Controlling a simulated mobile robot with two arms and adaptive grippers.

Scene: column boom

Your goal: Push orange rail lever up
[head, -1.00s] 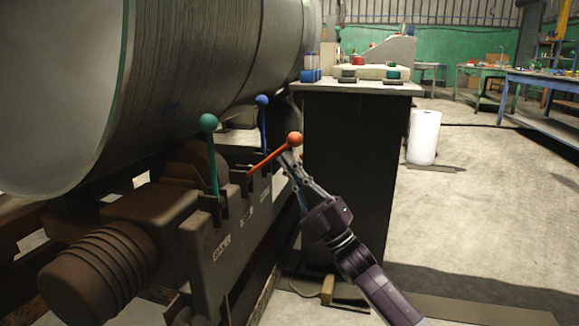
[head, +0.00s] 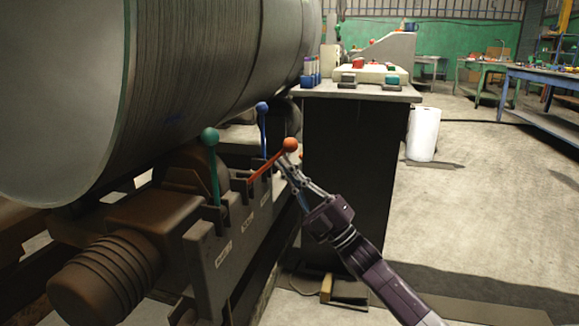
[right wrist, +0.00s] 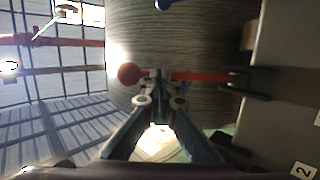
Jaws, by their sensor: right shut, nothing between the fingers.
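The orange lever (head: 267,166) has a round orange knob (head: 290,144) and slants up and to the right from its slot in the brown rail housing (head: 232,252). In the right wrist view the orange lever (right wrist: 205,77) lies across the picture, with its knob (right wrist: 129,74) on the left. My right gripper (head: 284,163) is shut and empty, its fingertips just below the lever near the knob. In the right wrist view the gripper's tips (right wrist: 160,80) overlap the lever; they look close to or touching it. My left gripper is not in view.
A large grey coil (head: 210,80) looms above. A dark cabinet (head: 350,180) stands close to the right. Open floor lies beyond it.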

